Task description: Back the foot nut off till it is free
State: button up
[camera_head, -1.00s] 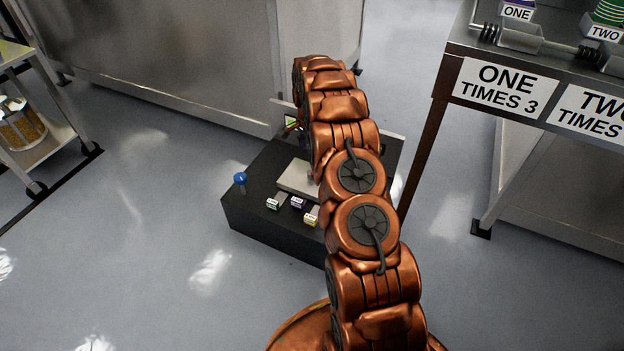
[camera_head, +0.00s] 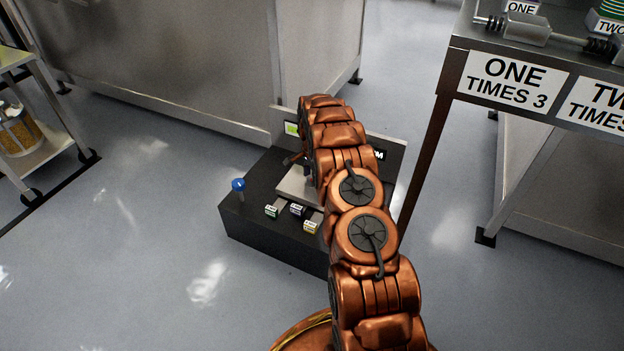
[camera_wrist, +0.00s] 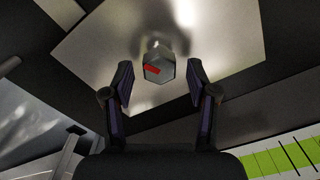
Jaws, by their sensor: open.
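In the wrist view, a grey hex nut (camera_wrist: 159,66) with a red mark on one face stands against a pale metal plate (camera_wrist: 90,55). I take it to be the foot nut. My gripper (camera_wrist: 160,82) is open, with one dark finger on each side of the nut and a visible gap on both sides. I cannot tell how far the fingertips reach along it. In the head view, the plate (camera_head: 291,187) sits on a black block (camera_head: 262,228). My arm hides the nut and most of my gripper there.
A blue knob (camera_head: 238,185) stands at the block's left corner. Several small labelled tabs (camera_head: 296,209) line the plate's front. A green-barred display (camera_wrist: 285,160) lies at the wrist view's lower right. A table with a "ONE TIMES 3" sign (camera_head: 512,82) is at right.

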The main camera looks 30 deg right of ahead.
jog(key=shift+f, duration=0.1)
grip_shut()
dwell(0.5)
jog(key=shift+n+p, duration=0.3)
jog(key=shift+p, duration=0.5)
jog(key=n+p, duration=0.3)
jog(key=shift+a, duration=0.1)
jog(key=n+p, duration=0.3)
jog(key=n, duration=0.3)
jog(key=shift+f+n, duration=0.1)
jog(key=shift+n, duration=0.2)
